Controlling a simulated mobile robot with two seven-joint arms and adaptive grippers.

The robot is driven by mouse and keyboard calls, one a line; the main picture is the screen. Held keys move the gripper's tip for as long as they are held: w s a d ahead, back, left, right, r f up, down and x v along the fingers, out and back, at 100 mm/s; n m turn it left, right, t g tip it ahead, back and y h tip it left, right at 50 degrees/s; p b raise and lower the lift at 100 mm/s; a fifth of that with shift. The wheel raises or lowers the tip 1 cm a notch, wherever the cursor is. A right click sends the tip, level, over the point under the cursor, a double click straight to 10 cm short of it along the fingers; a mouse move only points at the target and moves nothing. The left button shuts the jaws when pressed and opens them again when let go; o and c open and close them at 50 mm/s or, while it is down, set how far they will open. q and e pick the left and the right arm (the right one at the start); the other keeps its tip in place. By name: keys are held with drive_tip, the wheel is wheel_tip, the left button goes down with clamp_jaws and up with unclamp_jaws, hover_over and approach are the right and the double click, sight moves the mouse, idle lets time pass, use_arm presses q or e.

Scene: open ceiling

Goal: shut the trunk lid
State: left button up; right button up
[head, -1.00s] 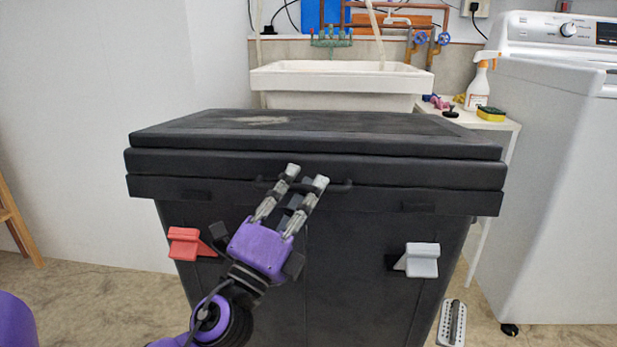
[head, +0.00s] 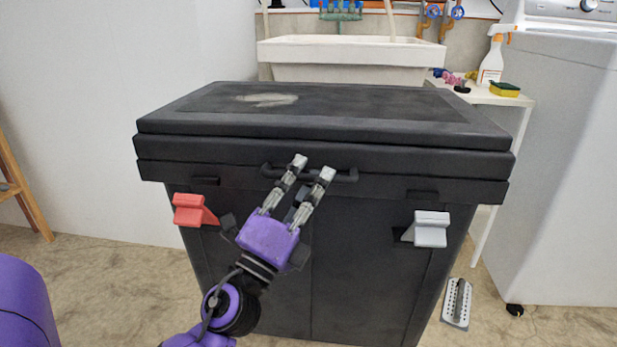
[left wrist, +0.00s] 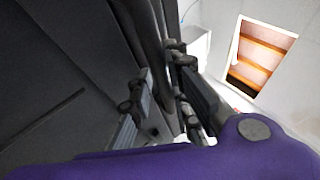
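The black trunk (head: 310,250) stands upright in the middle of the head view. Its lid (head: 330,103) lies level over the body, with no clear gap along the front. A dark bar handle (head: 345,175) runs along the lid's front. My left gripper (head: 313,168) is in front of the handle, its two grey fingers apart, pointing up and overlapping it in the picture. I cannot tell whether they touch it. In the left wrist view the fingers (left wrist: 170,100) are close to the dark trunk front (left wrist: 60,90). My right gripper is not in view.
A red latch (head: 190,210) and a grey latch (head: 430,229) sit on the trunk's front. A sink (head: 350,52) is behind, a washing machine (head: 565,170) at right. A grater-like object (head: 457,303) lies on the floor. Floor at left is mostly clear.

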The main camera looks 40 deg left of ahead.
use_arm(q)
drive_tip(key=shift+o, duration=0.3)
drive_tip(key=shift+w+f, duration=0.1)
drive_tip(key=shift+f, duration=0.15)
drive_tip(key=shift+r, duration=5.05)
drive_tip(key=s+a+f, duration=0.1)
drive_tip(key=s+f, duration=0.3)
drive_tip(key=f, duration=0.3)
drive_tip(key=shift+s+a+f, duration=0.15)
drive_tip(key=shift+s+f, duration=0.1)
drive_tip(key=shift+f, duration=0.1)
